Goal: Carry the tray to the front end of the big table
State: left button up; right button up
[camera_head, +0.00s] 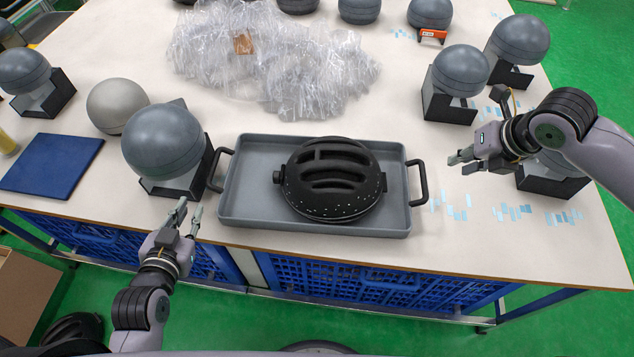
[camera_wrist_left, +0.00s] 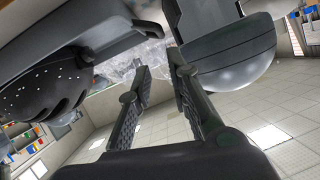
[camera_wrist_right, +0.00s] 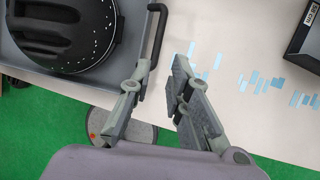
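The grey tray (camera_head: 252,206) lies flat near the table's front edge and bears a black slotted helmet-like shell (camera_head: 333,180). It has a dark left handle (camera_head: 217,170) and right handle (camera_head: 422,183). My left gripper (camera_head: 183,215) is open and empty, apart from and below the left handle, by the table edge. My right gripper (camera_head: 461,165) is open and empty, to the right of the right handle and not around it. The right wrist view shows that handle (camera_wrist_right: 156,32) just beyond my left-hand fingertip. The tray's underside and much of its floor are hidden.
The white table (camera_head: 460,245) has a dark sphere on a black stand (camera_head: 165,142) just left of the tray. Crumpled clear plastic (camera_head: 270,60) lies behind. More spheres on stands (camera_head: 455,75) are at the right. A blue panel (camera_head: 52,166) lies left. Blue strips lie right.

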aim_at(211, 170)
pick_arm(q)
jog(key=shift+w, duration=0.15)
pick_arm(e)
jog(key=shift+a+f, duration=0.1)
jog(key=shift+f, duration=0.05)
